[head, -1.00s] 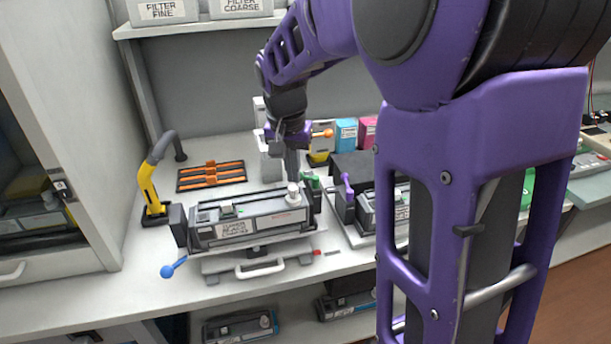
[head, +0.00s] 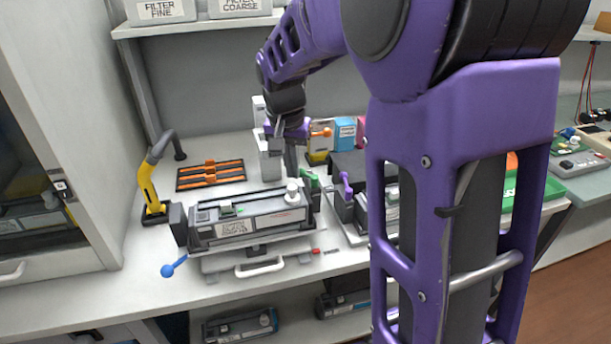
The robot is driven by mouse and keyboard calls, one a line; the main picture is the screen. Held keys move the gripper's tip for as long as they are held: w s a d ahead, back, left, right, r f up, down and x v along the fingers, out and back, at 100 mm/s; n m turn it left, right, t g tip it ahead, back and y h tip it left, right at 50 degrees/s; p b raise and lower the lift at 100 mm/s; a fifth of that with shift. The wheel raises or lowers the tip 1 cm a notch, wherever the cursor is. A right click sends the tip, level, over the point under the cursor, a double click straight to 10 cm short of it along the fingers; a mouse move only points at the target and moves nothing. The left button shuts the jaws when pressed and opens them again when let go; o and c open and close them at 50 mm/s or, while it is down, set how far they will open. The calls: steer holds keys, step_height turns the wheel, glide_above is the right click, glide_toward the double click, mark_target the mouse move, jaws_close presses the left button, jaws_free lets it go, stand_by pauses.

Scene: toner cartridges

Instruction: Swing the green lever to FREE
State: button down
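The green lever (head: 312,182) stands at the right end of the grey toner cartridge (head: 255,215), beside its white knob. The cartridge sits in a cradle on the bench. My gripper (head: 291,165) points down just above and behind the cartridge's right end, a little left of the green lever. Its fingers are small and dark here, and I cannot tell whether they are open or shut, or whether they touch the lever. No FREE marking can be read at this size.
A purple lever (head: 346,186) stands on a second cradle to the right, partly hidden by my arm. A blue-knobbed handle (head: 168,271) sticks out at the front left. A yellow hooked tool (head: 151,185) and an orange rack (head: 210,175) are on the left.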

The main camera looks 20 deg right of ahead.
steer(key=shift+w+d, duration=0.1)
steer(key=shift+w, duration=0.1)
stand_by(0.3)
steer(key=shift+w+d, duration=0.1)
steer(key=shift+w, duration=0.15)
steer(key=shift+w+d+p, duration=0.15)
steer(key=shift+p, duration=0.15)
steer(key=w+p+v, duration=0.1)
steer(key=p+v, duration=0.3)
steer(key=v, duration=0.3)
steer(key=shift+w+d, duration=0.2)
steer(key=shift+d, duration=0.2)
stand_by(0.3)
steer(key=shift+r, duration=0.1)
